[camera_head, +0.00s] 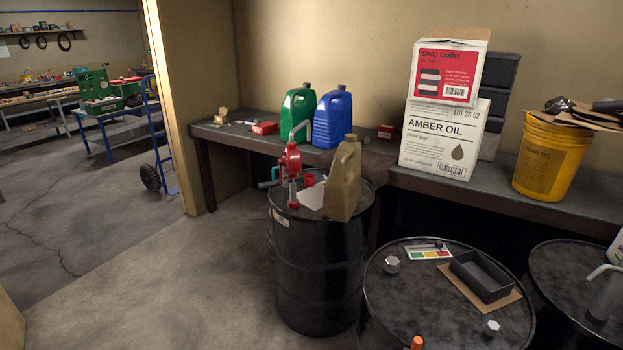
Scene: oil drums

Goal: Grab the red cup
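A small red cup (309,180) stands on top of the black oil drum (318,262) in the middle of the view. It sits between the red hand pump (290,158) on its left and a tan jug (344,185) on its right. A white sheet (312,197) lies on the drum lid just in front of the cup. Neither of my grippers shows in the head view.
A workbench (385,165) along the wall bears a green jug (298,115), a blue jug (333,118), boxes (440,140) and a yellow bucket (548,158). Another drum (410,300) at lower right holds a black tray (484,278). The floor (190,275) at left is clear.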

